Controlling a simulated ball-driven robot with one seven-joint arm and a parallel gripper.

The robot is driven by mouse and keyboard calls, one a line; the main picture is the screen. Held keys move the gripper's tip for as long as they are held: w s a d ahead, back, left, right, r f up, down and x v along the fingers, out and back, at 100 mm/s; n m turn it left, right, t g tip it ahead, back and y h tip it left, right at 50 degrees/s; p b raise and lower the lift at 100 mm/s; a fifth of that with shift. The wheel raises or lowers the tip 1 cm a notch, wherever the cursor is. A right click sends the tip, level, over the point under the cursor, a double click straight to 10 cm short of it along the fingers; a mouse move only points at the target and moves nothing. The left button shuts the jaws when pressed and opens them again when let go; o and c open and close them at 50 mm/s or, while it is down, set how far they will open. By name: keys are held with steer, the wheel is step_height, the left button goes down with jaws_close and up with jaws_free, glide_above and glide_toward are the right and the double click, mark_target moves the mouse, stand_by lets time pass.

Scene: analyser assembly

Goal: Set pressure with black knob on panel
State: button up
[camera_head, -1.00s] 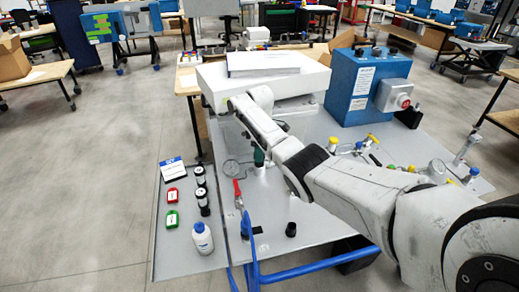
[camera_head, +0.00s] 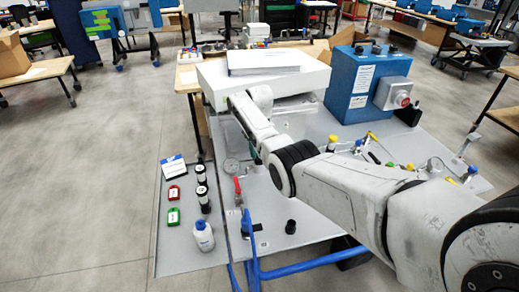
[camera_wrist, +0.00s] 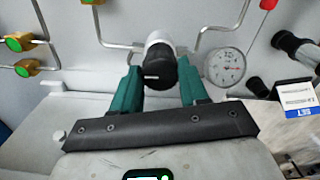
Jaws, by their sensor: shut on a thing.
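The black knob (camera_wrist: 161,72) sits on a white cylindrical body on the panel (camera_wrist: 110,68) in the wrist view. My gripper (camera_wrist: 161,84) has its two green fingers on either side of the knob and is shut on it. A short white line shows on the knob's face. A round pressure gauge (camera_wrist: 225,66) with a white dial is just right of the knob; its reading is too small to tell. In the head view the same gauge (camera_head: 231,166) shows beside my arm, while my arm hides the knob and gripper.
Metal pipes and brass fittings with green caps (camera_wrist: 20,42) lie left of the knob. A red-handled valve (camera_head: 238,190) stands on the panel. The side tray (camera_head: 172,245) holds a white bottle (camera_head: 203,237), red and green tags and black-and-white cylinders. A blue box (camera_head: 352,95) stands at the back right.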

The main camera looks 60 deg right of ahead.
steer(key=m, duration=0.5)
steer(key=shift+m, duration=0.3)
steer(key=m, duration=0.4)
steer(key=shift+w+r+m+b, duration=0.1)
steer(key=shift+m+b, duration=0.3)
steer(key=o, duration=1.1)
steer(key=shift+c, duration=0.2)
step_height(320, 180, up, 11)
steer(key=shift+b, duration=0.4)
